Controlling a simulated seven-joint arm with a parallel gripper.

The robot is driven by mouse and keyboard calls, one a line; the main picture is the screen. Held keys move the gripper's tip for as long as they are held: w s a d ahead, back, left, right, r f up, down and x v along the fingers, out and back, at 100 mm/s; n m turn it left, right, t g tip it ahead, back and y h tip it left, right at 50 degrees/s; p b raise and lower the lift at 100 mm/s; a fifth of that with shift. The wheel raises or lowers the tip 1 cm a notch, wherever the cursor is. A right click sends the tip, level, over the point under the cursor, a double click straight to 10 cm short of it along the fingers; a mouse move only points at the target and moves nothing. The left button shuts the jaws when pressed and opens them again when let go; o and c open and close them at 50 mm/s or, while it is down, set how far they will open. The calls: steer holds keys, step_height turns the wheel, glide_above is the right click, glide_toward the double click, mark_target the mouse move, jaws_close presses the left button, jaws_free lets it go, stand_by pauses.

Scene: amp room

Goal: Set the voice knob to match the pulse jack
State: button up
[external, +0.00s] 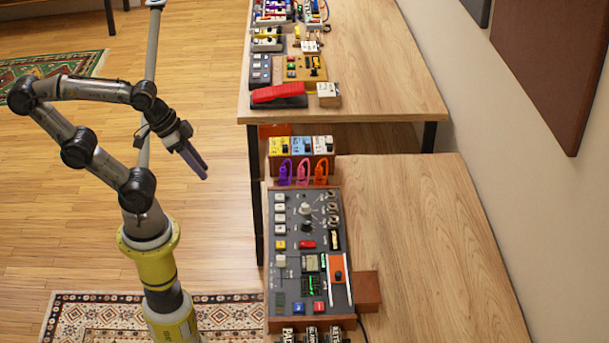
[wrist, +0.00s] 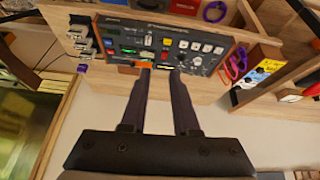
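The dark grey control panel (external: 292,240) lies on the near wooden table. It carries a large pale round knob (external: 306,208), a smaller dark knob (external: 306,227) and a column of jack-like sockets (external: 332,208) at its upper right. The labels are too small to read, so I cannot tell which is the voice knob or the pulse jack. My gripper (external: 204,172) hangs in the air left of the panel, apart from it. In the wrist view, my gripper (wrist: 162,72) has its two fingers spread with nothing between them; the panel (wrist: 130,29) shows beyond the tips, partly hidden.
Purple, pink and orange cable loops (external: 303,172) stand at the panel's far edge, before a row of small coloured boxes (external: 302,146). An orange slider block (external: 338,268) sits at the panel's lower right. The table (external: 420,240) right of the panel is clear.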

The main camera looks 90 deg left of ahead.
steer(key=shift+o, duration=1.2)
steer(key=shift+w+r+n, duration=0.1)
steer(key=shift+r+n, duration=0.05)
steer(key=shift+n, duration=0.45)
steer(key=shift+o, duration=0.9)
steer(key=w+r+n, duration=0.3)
steer(key=w+n, duration=0.1)
steer(key=shift+w+a+r+n, duration=0.1)
steer(key=shift+a+r+n, duration=0.1)
steer(key=shift+r+n, duration=0.15)
steer(key=n+g, duration=0.5)
steer(key=n, duration=0.8)
glide_above(305, 205)
step_height(305, 205, down, 18)
step_height(305, 205, down, 13)
steer(key=shift+d+r, duration=0.1)
steer(key=shift+r, duration=0.05)
jaws_close()
